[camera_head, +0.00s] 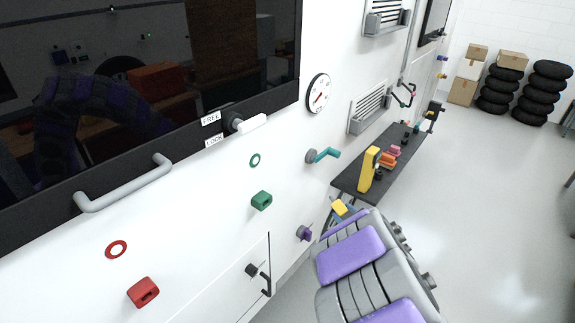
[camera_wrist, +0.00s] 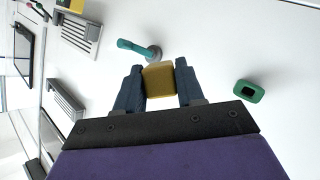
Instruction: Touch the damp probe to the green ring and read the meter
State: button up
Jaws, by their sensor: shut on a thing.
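The green ring (camera_head: 255,160) is a thin circle on the white wall, above a green block-shaped fitting (camera_head: 262,201). My gripper (camera_wrist: 158,66) is shut on a yellow block (camera_wrist: 158,81), seemingly the damp probe, between its blue fingers. In the head view the yellow block (camera_head: 339,208) is low, to the right of and below the ring, and apart from it. My gripper partly hides it. The ring does not show in the wrist view; the green fitting (camera_wrist: 249,91) does. A round dial with a red needle (camera_head: 318,93) is on the wall; its reading is too small to tell.
A teal handle (camera_head: 324,155) sticks out of the wall near my gripper. A purple fitting (camera_head: 304,233) and a black latch (camera_head: 266,284) sit lower. A dark bench (camera_head: 350,183) at the right holds a yellow box (camera_head: 369,170) and small items. Open floor lies right.

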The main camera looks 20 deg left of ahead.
jog(key=s+a+r+n+g+y+p, duration=0.45)
jog(key=a+r+p, duration=0.35)
jog(key=a+r, duration=0.3)
jog(key=w+a+r+n+p, duration=0.1)
jog(key=a+r, duration=0.1)
jog(key=a, duration=0.5)
jog(key=shift+a+y, duration=0.15)
jog(key=shift+y, duration=0.2)
dwell(2.5)
